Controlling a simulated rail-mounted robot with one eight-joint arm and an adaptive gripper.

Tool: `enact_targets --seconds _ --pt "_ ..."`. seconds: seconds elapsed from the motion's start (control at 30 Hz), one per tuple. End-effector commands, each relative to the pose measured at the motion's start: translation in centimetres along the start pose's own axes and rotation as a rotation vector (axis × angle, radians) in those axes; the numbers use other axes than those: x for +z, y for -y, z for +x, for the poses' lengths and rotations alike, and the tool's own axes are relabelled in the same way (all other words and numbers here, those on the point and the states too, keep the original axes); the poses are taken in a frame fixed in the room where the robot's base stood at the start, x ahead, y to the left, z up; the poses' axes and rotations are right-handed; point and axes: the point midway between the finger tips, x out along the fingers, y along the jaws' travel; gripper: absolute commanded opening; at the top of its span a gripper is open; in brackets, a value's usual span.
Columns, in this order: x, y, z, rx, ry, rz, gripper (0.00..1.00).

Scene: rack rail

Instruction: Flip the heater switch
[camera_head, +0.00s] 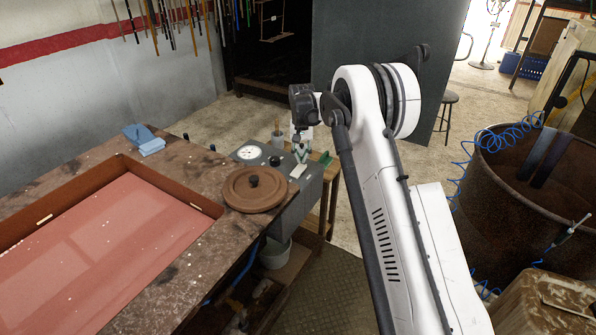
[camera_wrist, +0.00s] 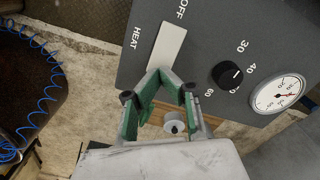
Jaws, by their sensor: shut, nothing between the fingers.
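The heater switch (camera_wrist: 167,45) is a white rectangular rocker on a dark grey panel (camera_wrist: 205,45), with "OFF" printed beyond its far end and "HEAT" along its left side. In the head view the switch (camera_head: 298,171) shows as a small white patch on the grey box. My gripper (camera_wrist: 160,72) has green fingers drawn together, with nothing between them. Its tips are at the switch's near end, opposite "OFF". I cannot tell whether they touch it or which way the rocker is tilted. In the head view my gripper (camera_head: 300,155) points down over the box.
A black dial knob (camera_wrist: 227,75) and a round gauge (camera_wrist: 277,93) sit right of the switch. A brown round lid (camera_head: 245,197) lies beside the panel. The workbench (camera_head: 185,165) extends left. A rusty barrel (camera_head: 530,210) with a blue coiled hose stands right.

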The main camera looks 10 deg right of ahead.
Motion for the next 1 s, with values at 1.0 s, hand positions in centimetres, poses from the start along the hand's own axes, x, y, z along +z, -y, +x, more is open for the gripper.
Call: enact_targets --seconds 1.0 --pt "0.00 0.00 0.91 0.000 0.000 0.000 0.00"
